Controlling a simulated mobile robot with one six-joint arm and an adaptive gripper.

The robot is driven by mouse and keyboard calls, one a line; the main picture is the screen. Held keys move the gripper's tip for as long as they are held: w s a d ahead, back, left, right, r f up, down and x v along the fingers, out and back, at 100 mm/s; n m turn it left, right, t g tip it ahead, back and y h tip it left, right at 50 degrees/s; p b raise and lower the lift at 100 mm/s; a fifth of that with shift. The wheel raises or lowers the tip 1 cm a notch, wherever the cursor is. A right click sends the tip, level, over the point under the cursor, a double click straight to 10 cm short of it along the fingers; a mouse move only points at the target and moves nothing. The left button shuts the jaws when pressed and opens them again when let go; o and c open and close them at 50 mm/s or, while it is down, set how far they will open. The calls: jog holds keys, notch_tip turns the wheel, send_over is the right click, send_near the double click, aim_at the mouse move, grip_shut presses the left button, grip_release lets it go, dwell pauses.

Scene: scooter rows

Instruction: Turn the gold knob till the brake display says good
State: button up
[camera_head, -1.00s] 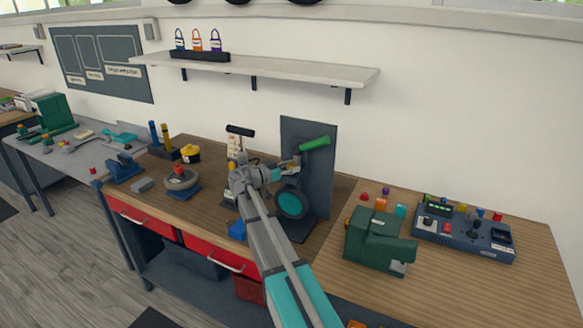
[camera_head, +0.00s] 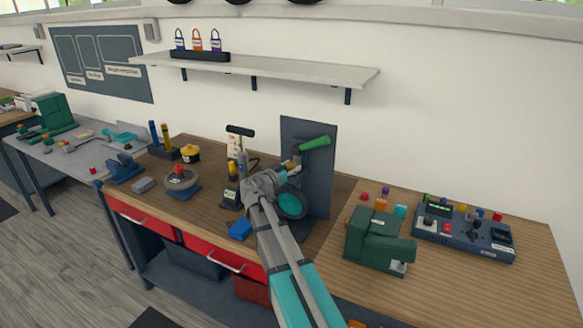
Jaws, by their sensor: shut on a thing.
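The brake stand is a dark upright panel (camera_head: 317,180) on the wooden bench, with a green lever (camera_head: 314,143) and a dark wheel with a teal centre (camera_head: 292,205). The gold knob (camera_head: 291,164) shows as a small gold bit below and left of the green lever, mostly covered. My gripper (camera_head: 288,170) is at this knob and shut on it; its fingertips are small and partly hidden behind my wrist. A small dark display box (camera_head: 231,198) stands on the bench left of my wrist. Its text is too small to read.
A blue block (camera_head: 240,229) lies near the front edge. A pump with a black T-handle (camera_head: 240,131) stands behind my wrist. A green machine (camera_head: 378,242) and a blue control box (camera_head: 463,232) stand on the right bench. A shelf (camera_head: 260,68) hangs above.

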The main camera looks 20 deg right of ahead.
jog(key=shift+n+t+y, duration=0.9)
jog(key=shift+n+t, duration=0.2)
jog(key=shift+t, duration=0.4)
jog(key=shift+w+r, duration=0.1)
jog(key=o, duration=1.1)
jog(key=shift+o, duration=0.2)
jog(key=v, duration=1.2)
jog(key=shift+d, duration=0.1)
